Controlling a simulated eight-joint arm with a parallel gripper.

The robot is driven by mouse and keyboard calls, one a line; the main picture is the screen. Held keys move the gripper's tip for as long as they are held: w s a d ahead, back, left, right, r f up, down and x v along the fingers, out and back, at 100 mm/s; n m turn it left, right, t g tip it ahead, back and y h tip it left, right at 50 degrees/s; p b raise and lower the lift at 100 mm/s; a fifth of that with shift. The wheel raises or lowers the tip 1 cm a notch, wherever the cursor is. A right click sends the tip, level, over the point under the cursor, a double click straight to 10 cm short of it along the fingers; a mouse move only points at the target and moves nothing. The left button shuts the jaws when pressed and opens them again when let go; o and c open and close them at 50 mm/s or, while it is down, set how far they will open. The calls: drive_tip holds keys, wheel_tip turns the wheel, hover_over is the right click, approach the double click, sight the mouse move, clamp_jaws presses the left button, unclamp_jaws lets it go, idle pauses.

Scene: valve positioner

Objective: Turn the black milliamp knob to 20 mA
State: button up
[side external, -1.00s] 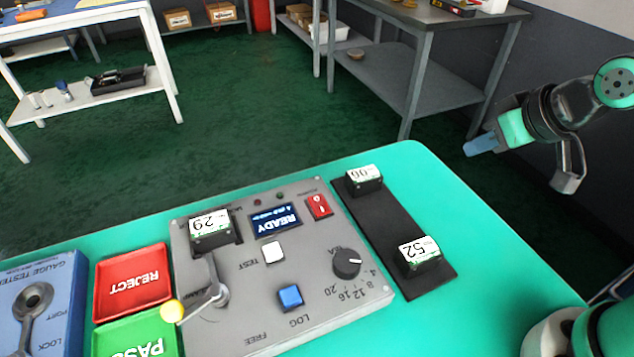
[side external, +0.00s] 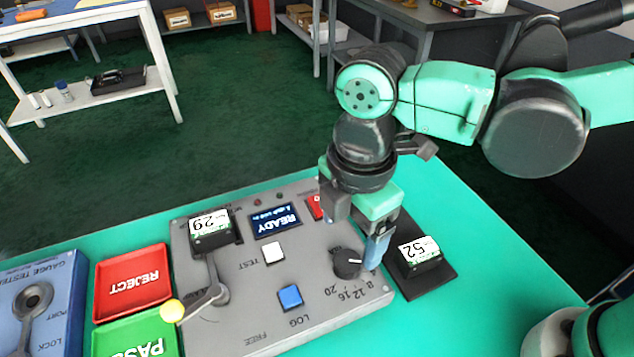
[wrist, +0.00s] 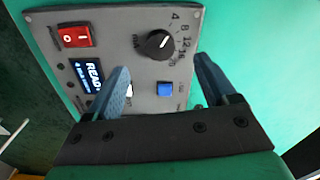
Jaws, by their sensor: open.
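The black milliamp knob (side external: 346,263) sits on the grey panel (side external: 238,318), beside a printed scale from 4 to 20. It also shows in the wrist view (wrist: 160,45), with a white pointer mark on its face; I cannot read its exact setting. My gripper (side external: 356,245) is above the knob in the side view, its blue finger just right of it. In the wrist view the two blue fingers of my gripper (wrist: 163,75) are spread wide, with the knob beyond and between them. I see no contact with the knob.
The panel also bears a READY display (side external: 274,221), a red switch (side external: 315,207), a white TEST button (side external: 274,252), a blue LOG button (side external: 290,297) and a lever with a yellow ball (side external: 172,311). Block 52 (side external: 419,254) stands on the black strip close right of my gripper.

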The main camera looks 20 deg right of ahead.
sight(347, 260)
drive_tip(key=shift+f, duration=2.75)
clamp_jaws()
